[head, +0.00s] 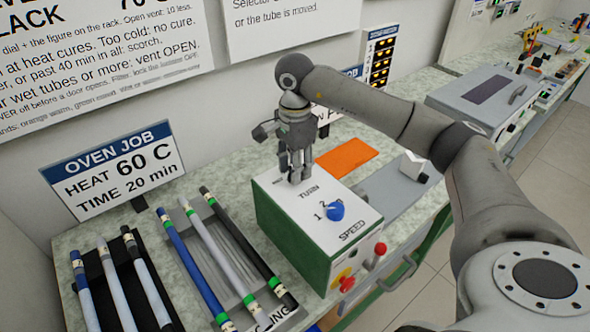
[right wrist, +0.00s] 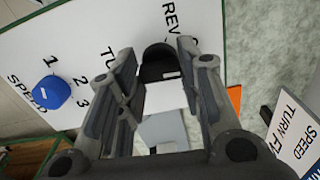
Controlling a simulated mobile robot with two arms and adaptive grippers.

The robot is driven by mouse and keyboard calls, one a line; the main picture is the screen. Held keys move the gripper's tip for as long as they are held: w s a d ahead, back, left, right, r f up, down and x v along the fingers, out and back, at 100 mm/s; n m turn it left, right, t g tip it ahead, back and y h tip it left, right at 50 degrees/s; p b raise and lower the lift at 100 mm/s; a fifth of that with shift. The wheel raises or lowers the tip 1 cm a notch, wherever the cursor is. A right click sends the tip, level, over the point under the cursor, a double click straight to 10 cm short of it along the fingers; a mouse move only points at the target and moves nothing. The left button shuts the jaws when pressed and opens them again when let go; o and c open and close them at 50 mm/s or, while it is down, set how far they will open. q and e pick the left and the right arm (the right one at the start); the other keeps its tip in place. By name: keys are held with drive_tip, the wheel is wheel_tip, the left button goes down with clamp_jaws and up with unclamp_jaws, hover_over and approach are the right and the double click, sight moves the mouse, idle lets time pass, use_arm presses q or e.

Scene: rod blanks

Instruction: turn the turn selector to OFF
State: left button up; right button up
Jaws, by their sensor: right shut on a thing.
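The turn selector is a black knob (right wrist: 158,64) with a short white mark, seen in the right wrist view between my gripper's fingers, near the letters REV. The white mark is on the knob's lower right side there; which label it points to is not clear. My right gripper (head: 295,177) points down on the white top of a green box (head: 270,222), by the word TURN, and is shut on the knob. In the head view the fingers hide the knob, and no OFF label can be read. My left gripper is not in view.
A blue speed knob (head: 336,211) with 1, 2, 3 marks is close by on the same top. Red and yellow controls are on the box front. Racks of rods (head: 218,260) lie left of the box. An orange sheet (head: 346,155) lies behind it.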

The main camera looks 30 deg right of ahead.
drive_tip(key=shift+r+n, duration=0.1)
drive_tip(key=shift+n, duration=0.3)
drive_tip(key=o, duration=1)
wheel_tip(320, 180, up, 12)
drive_tip(key=shift+f, duration=0.1)
idle(0.6)
